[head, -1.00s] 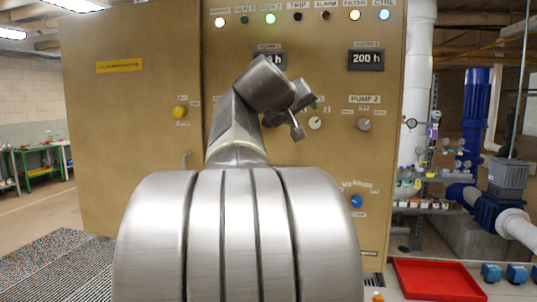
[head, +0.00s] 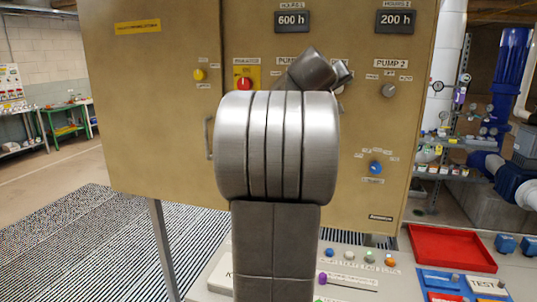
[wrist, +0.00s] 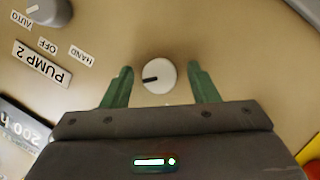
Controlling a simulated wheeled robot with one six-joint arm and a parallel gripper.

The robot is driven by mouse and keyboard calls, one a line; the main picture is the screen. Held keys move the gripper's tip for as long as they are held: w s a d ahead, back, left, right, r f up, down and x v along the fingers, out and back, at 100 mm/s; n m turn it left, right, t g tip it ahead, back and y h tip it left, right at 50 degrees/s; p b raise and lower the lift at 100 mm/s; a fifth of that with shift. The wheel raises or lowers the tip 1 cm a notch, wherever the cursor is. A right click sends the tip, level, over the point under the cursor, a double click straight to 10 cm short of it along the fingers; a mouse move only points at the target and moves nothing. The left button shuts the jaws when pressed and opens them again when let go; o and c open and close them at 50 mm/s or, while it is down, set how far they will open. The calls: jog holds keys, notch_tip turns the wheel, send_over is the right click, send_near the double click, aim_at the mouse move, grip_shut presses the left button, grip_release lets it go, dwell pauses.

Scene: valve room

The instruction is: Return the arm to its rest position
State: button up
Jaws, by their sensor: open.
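My gripper shows in the wrist view (wrist: 160,72) with its two green fingers apart and nothing held. A white round knob (wrist: 159,76) with a dark mark appears between the fingertips, on the tan panel; I cannot tell the exact gap to it. In the head view my arm (head: 276,150) rises in front of the control cabinet, and its large joint hides most of the gripper and the white knob.
The tan cabinet (head: 160,120) fills the middle, with a red emergency knob (head: 244,84), a grey pump 2 knob (head: 389,90) and a blue knob (head: 375,168). A lower console (head: 350,268) has several buttons. A red tray (head: 452,250) lies at right.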

jog(key=b+v, duration=0.4)
jog(key=v, duration=1)
jog(key=w+d+f+n+t+h+p, duration=0.2)
jog(key=w+d+n, duration=0.4)
jog(key=w+n, duration=0.5)
jog(key=shift+w+d+f+n+t+h, duration=0.3)
jog(key=shift+f+n+t+h, duration=0.8)
jog(key=shift+n, duration=1.6)
jog(key=shift+f+y, duration=0.2)
jog(key=shift+y, duration=0.1)
